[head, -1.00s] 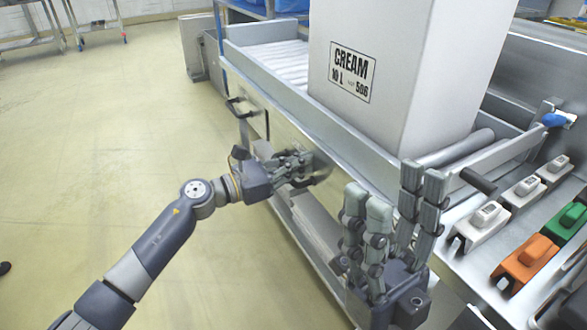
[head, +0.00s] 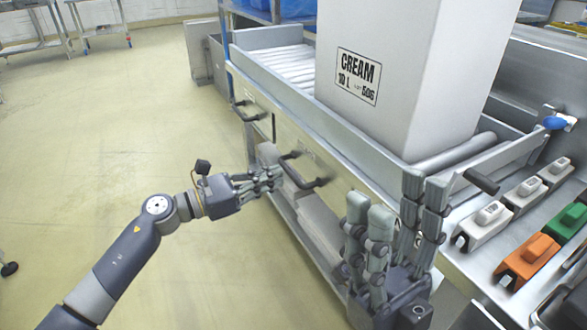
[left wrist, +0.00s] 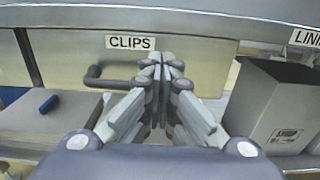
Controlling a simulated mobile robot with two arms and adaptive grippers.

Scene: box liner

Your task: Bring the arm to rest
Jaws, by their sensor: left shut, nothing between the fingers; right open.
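My left gripper (head: 262,182) is shut and empty in the head view, out over the floor beside the drawer fronts. It is a little left of a dark drawer handle (head: 300,172) and apart from it. In the left wrist view its fingers (left wrist: 160,75) meet in front of a drawer labelled CLIPS (left wrist: 205,75), and the handle shows behind them at the left. My right gripper (head: 395,230) points upward at the bottom right of the head view, open and empty, in front of the bench edge.
A large white box marked CREAM (head: 400,60) stands on the roller bench. Orange (head: 527,258) and green (head: 562,222) clips, with white ones, sit on the right. A grey box (left wrist: 270,105) shows below in the wrist view.

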